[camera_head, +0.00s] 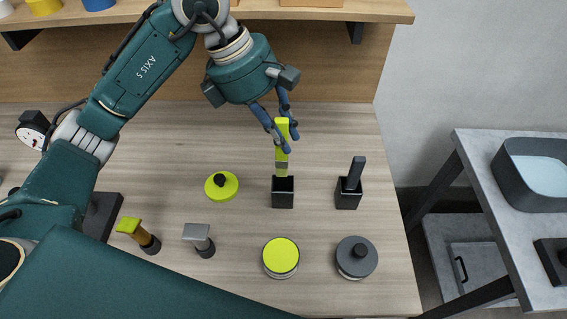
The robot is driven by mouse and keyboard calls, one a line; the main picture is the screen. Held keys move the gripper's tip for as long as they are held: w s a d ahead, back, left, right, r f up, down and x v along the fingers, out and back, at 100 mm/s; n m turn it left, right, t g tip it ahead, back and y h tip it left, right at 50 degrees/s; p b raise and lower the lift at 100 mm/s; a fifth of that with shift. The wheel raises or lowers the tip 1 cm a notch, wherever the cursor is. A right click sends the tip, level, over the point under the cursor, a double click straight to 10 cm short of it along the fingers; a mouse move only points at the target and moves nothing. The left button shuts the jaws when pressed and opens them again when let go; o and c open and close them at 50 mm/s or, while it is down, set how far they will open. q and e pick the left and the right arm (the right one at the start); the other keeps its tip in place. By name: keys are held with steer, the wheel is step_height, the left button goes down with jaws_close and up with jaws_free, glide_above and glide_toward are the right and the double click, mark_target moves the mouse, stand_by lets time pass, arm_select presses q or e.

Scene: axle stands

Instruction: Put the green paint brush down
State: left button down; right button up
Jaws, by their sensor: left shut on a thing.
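My left gripper (284,139) is shut on the green paint brush (282,158), a yellow-green upright piece with a grey band. The gripper points down and its blue fingers hold the brush near its top. The brush's lower end meets the top of a small black square holder (283,193) on the table. I cannot tell how far it is inside the holder. A second black holder (348,194) to the right has a dark grey brush (356,172) leaning in it. My right gripper is not in view.
On the wooden table (325,225) are a yellow-green lid (222,186), a yellow-green-topped tin (281,256), a dark grey-lidded tin (356,257) and two T-shaped tools (140,234). A shelf (330,10) runs along the back. A grey side table (515,230) with a basin stands right.

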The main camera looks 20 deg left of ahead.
mark_target(284, 167)
arm_select(q)
step_height(284, 167, down, 7)
steer(key=shift+w+p, duration=0.15)
steer(key=shift+p, duration=0.45)
step_height(284, 167, down, 3)
steer(key=shift+f+p, duration=0.15)
steer(key=shift+p, duration=0.25)
steer(key=shift+f, duration=0.35)
steer(key=c, duration=1.8)
jaws_free()
steer(key=shift+o, duration=1.1)
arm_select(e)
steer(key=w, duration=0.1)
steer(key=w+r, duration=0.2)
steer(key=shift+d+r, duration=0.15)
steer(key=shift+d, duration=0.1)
